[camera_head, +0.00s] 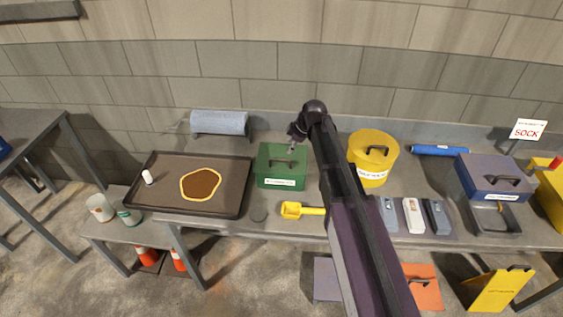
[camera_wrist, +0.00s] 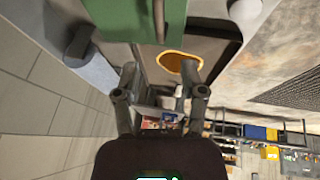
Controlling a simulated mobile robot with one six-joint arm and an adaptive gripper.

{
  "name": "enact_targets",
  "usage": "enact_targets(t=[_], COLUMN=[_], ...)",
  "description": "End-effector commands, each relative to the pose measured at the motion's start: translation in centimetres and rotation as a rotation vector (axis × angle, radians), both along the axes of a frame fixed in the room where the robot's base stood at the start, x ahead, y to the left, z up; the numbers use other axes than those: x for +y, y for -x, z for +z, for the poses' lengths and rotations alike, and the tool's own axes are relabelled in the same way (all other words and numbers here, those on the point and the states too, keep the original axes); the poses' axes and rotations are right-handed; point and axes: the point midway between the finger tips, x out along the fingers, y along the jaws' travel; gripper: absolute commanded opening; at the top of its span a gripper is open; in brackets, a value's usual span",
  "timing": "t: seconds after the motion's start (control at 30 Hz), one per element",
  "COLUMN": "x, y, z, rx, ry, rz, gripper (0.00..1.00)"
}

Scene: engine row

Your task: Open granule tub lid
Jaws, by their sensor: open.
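A round yellow tub (camera_head: 367,168) stands on the bench right of my arm. Its yellow lid (camera_head: 372,139) is on and has a dark handle (camera_head: 377,150). A green box (camera_head: 281,181) with a closed lid and dark handle stands left of my arm; it also shows at the top of the wrist view (camera_wrist: 115,18). The small labels on both are hard to read. My gripper (camera_head: 296,132) is above and behind the green box's right side. In the wrist view its fingers (camera_wrist: 161,75) are spread, with nothing held between them.
A dark tray (camera_head: 227,190) with a brown, yellow-rimmed patch (camera_head: 201,184) lies left. A yellow scoop (camera_head: 303,210) lies in front of the green box. A blue-grey roll (camera_head: 218,122) is behind the tray. A blue box (camera_head: 490,177) and SOCK sign (camera_head: 526,130) stand right. The wall is close behind.

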Motion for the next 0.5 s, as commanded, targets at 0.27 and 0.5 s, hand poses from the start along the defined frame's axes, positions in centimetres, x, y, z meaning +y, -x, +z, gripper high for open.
enact_targets(t=[0.27,0.5], x=[0.9,1.7], y=[-0.5,-0.9], z=[-2.6,-4.4], rx=[0.000,0.000], ry=[0.000,0.000], rz=[0.000,0.001], gripper=[0.54,0.54])
